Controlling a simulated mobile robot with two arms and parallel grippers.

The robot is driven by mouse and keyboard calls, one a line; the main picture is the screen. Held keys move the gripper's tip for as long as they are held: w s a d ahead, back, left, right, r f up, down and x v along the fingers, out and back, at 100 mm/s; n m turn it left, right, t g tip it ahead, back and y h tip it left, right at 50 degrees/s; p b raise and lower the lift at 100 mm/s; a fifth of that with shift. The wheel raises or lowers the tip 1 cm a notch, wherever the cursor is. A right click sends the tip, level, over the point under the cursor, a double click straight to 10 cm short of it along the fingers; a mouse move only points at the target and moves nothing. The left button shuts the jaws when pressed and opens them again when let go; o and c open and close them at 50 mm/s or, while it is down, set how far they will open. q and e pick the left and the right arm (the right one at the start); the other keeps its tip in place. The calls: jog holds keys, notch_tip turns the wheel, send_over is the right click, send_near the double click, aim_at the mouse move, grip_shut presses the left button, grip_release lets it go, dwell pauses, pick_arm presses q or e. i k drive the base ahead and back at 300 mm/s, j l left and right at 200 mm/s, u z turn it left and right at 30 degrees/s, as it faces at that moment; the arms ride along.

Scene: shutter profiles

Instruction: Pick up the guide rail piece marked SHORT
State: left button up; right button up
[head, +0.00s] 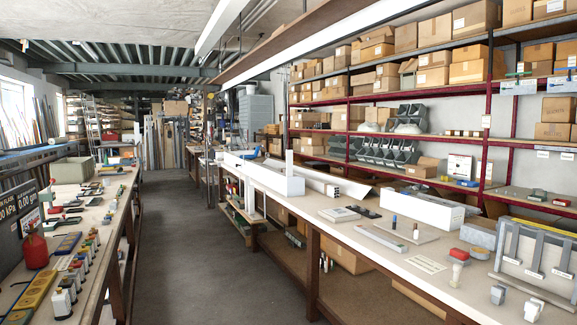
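On the right bench, a light board (565,268) at the far right edge of the view holds several upright grey rail-like pieces (537,257). Small white tags sit near their lower ends; the writing is too small to read. A flat grey strip (380,238) lies on the same bench, left of the board, with no readable mark. I cannot tell which piece is marked SHORT. Neither of my grippers is in view.
The right bench (440,290) also carries a white box (421,208), long white profiles (262,176) and small grey blocks. Shelves of cardboard boxes (469,71) stand behind it. The left bench holds tools and a red container (36,250). The aisle floor (190,250) is clear.

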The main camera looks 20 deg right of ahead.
aim_at(288, 153)
jog(key=i+z, duration=0.35)
jog(key=i, duration=4.4)
jog(key=l+z, duration=0.05)
jog(key=l, duration=0.05)
